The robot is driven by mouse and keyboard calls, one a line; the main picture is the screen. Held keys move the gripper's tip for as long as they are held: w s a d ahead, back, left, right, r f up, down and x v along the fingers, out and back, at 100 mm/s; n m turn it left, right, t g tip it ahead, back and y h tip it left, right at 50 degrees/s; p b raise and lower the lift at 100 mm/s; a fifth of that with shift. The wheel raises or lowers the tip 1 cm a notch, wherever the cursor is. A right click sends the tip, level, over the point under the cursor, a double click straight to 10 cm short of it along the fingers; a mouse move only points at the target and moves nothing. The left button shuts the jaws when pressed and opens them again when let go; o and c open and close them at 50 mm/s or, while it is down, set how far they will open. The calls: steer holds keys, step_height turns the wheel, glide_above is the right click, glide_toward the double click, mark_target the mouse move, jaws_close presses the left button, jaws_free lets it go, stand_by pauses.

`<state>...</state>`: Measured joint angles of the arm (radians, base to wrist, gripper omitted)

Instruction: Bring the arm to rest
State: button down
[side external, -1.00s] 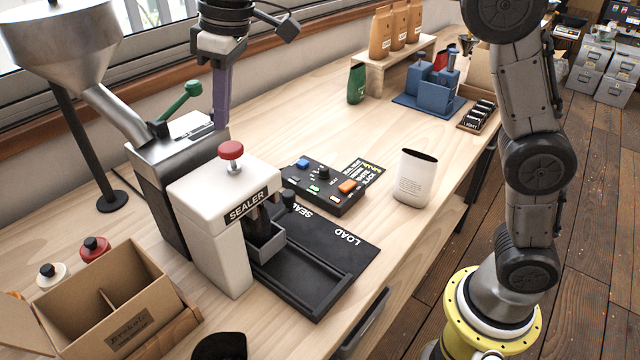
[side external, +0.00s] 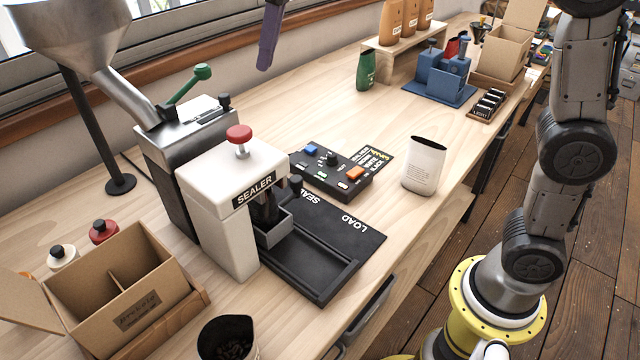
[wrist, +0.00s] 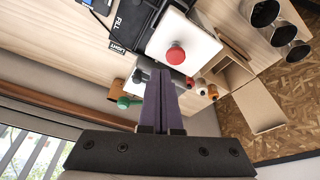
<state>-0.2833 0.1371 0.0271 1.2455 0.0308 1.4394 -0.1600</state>
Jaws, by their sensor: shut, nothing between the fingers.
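My gripper (side external: 265,62) shows at the top of the side view as purple fingers, raised above the back of the bench near the window ledge. The rest of the hand is out of frame. In the wrist view its two purple fingers (wrist: 161,82) lie together, shut and empty. They point toward the white sealer with its red knob (wrist: 176,55). In the side view the sealer (side external: 232,195) stands below and to the left of the fingers, apart from them.
A steel hopper machine (side external: 185,128) with a green lever stands beside the sealer. A control box (side external: 332,172), a white bag (side external: 424,165), a blue fixture (side external: 440,78) and a divided cardboard box (side external: 115,290) stand on the bench. A dark-mouthed bag (side external: 228,338) is at the front.

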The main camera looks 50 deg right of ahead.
steer(key=s+d+f+m+t, duration=0.1)
steer(key=s+d, duration=0.4)
steer(key=s, duration=0.3)
steer(key=s+d+f+m+t, duration=0.1)
steer(key=s+d+m, duration=0.1)
steer(key=s+d, duration=0.4)
steer(key=s+d+f+m+h, duration=0.1)
steer(key=s+f+m, duration=0.1)
steer(key=s+f, duration=0.8)
step_height(320, 180, down, 3)
steer(key=shift+s+d+f, duration=0.15)
steer(key=shift+s+d, duration=0.2)
